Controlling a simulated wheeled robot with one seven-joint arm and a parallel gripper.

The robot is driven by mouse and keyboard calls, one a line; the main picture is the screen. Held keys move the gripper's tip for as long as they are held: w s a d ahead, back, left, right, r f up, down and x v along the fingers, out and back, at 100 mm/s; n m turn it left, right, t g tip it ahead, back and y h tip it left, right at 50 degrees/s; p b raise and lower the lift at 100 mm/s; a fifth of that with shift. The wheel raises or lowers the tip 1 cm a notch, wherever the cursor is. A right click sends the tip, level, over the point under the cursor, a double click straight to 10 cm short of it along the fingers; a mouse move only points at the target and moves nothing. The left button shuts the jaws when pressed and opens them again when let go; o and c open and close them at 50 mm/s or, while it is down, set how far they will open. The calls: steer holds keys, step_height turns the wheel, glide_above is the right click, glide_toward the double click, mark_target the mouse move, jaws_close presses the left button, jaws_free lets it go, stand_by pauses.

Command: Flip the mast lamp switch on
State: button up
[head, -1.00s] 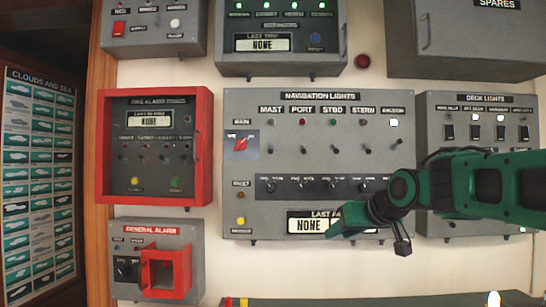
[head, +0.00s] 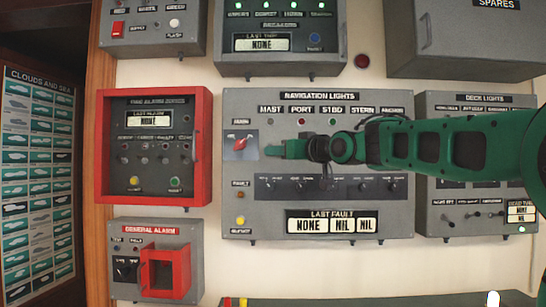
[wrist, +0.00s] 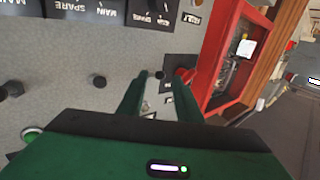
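The grey navigation lights panel (head: 300,222) is on the wall in the middle of the head view. Its mast lamp (head: 270,122), under the MAST label, looks unlit. My gripper (head: 268,148) is in front of the mast column, just right of the red rotary knob (head: 241,143), and covers the mast switch there. In the wrist view, the panel is upside down. My gripper (wrist: 159,80) is open, with one green finger on each side of the small dark mast switch (wrist: 158,75). I cannot tell whether the fingers touch it, nor its position.
The port switch (wrist: 98,82) is beside the fingers in the wrist view. The red-framed fire alarm box (head: 204,150) sticks out to the left. The deck lights panel (head: 434,222) is on the right, partly behind my arm. The general alarm box (head: 190,240) is lower left.

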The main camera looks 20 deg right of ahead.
steer(key=shift+x, duration=1.25)
steer(key=shift+c, duration=0.6)
jaws_close()
